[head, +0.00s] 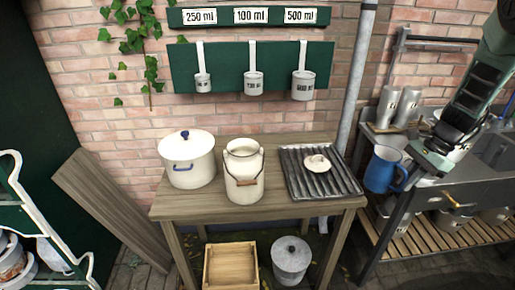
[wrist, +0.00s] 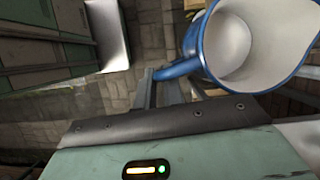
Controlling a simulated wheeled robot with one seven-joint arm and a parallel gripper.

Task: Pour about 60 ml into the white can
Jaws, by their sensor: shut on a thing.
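The white can (head: 243,182), a cream milk can with a wire handle and wooden grip, stands upright on the wooden table, its mouth uncovered. A small white lid (head: 316,163) lies on the dark ribbed tray to its right. My gripper (head: 407,174) is shut on the handle of a blue jug (head: 381,169), to the right of the table and clear of the can. The jug looks roughly upright. In the wrist view the blue jug (wrist: 197,62) shows its white inside at upper right; I cannot tell how much liquid it holds.
A white pot (head: 190,172) with a blue knob stands left of the can. The ribbed tray (head: 345,190) is on its right. Several ladles hang above from a green rail (head: 226,66). A sink bench (head: 480,185) stands at right. A wooden crate (head: 230,267) and grey canister (head: 291,262) are below.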

